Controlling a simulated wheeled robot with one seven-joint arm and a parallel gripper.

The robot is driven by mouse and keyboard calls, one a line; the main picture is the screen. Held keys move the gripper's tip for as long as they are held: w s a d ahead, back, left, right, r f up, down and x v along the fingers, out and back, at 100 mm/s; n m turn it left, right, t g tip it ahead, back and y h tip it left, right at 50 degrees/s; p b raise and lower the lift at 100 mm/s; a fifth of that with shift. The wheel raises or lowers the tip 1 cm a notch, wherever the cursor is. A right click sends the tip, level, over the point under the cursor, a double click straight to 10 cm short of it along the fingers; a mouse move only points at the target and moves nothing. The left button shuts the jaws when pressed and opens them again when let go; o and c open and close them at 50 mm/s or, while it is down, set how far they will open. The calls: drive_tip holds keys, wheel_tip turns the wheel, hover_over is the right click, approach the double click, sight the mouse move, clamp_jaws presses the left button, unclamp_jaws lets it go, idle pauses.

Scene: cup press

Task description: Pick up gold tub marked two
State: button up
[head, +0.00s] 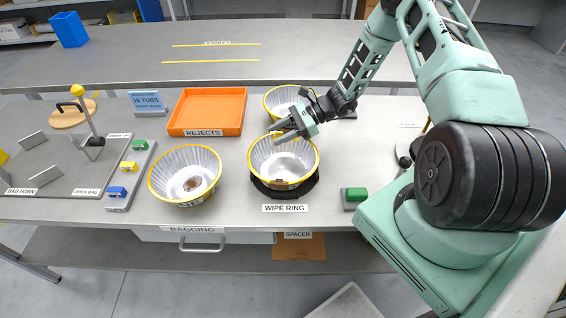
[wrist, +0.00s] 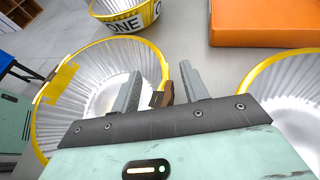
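Three silvery ribbed tubs with yellow rims show. So I cannot tell which tub is marked two. My gripper (head: 283,138) is over the far side of the middle tub. In the wrist view its fingers (wrist: 160,90) are apart, with a small brown shape visible between them that I cannot identify.
An orange rejects tray (head: 208,111) lies behind the left tub. A rack with coloured blocks (head: 130,174) and a bag-horn board (head: 60,165) stand at the left. A green button block (head: 354,197) sits right of the middle tub.

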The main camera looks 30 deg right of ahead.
clamp_jaws()
